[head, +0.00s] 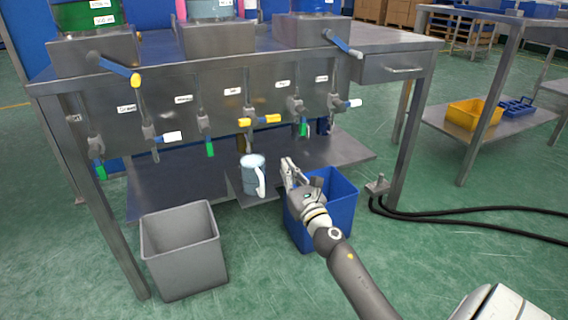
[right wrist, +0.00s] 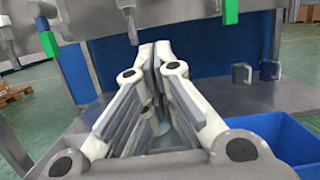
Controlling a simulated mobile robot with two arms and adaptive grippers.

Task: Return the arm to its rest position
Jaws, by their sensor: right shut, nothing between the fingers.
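My right gripper (head: 289,172) is in the middle of the head view, over the back left part of a blue bin. Its fingers (right wrist: 155,60) are closed together and empty in the right wrist view. A pale blue jug with a white handle (head: 253,175) stands upright on a small metal shelf, just left of the gripper and apart from it. In the right wrist view the fingers hide what lies straight ahead. My left gripper is not in view.
A steel bench (head: 230,85) with several valves and coloured handles stands in front. The blue bin (head: 340,205) is below my right arm. A grey bin (head: 183,250) stands at left. Black hoses (head: 450,209) run along the floor at right. Open green floor lies in front.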

